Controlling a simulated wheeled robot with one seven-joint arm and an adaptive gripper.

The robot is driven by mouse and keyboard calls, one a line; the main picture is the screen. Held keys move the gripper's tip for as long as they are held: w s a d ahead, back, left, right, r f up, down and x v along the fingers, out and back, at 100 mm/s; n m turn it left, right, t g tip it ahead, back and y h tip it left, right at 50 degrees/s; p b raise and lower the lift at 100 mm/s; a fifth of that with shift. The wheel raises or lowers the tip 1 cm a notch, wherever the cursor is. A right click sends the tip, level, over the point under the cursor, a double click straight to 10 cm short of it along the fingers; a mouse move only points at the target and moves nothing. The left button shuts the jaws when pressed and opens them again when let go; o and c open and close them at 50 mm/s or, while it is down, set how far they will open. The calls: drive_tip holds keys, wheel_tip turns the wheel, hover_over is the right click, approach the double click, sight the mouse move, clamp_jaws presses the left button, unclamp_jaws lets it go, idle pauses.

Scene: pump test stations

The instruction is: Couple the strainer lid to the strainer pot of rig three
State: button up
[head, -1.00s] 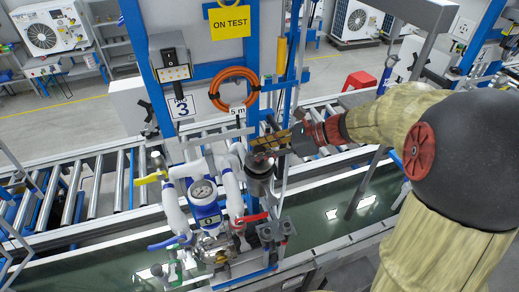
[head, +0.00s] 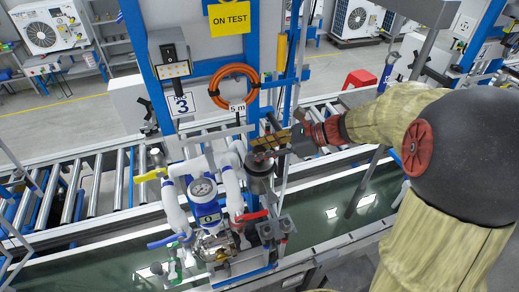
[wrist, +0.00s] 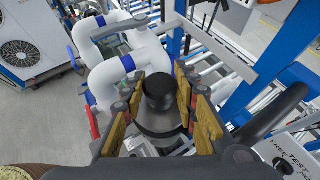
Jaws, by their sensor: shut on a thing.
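My gripper (head: 270,145) reaches in from the right over the strainer pot (head: 259,188), a dark upright cylinder beside the white pipes of rig three. In the wrist view my gripper (wrist: 160,112) has its yellow-padded fingers on both sides of the strainer lid (wrist: 160,90), a black round piece with a narrower knob, and is shut on it. In the head view the lid (head: 259,164) is at the pot's top, partly hidden by the fingers. I cannot tell whether lid and pot touch or are fully seated.
A pressure gauge (head: 203,188), a red lever (head: 251,216), a yellow lever (head: 150,175) and a blue lever (head: 169,241) crowd the rig. A blue post with a coiled orange hose (head: 234,88) stands behind. A roller conveyor (head: 110,185) runs behind the pipes.

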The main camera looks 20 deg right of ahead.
drive_tip(key=shift+f+b, duration=0.35)
drive_tip(key=shift+f, duration=0.25)
idle(0.6)
idle(0.4)
drive_tip(key=o, duration=1)
drive_tip(key=shift+c, duration=0.2)
drive_tip(key=shift+o, duration=0.3)
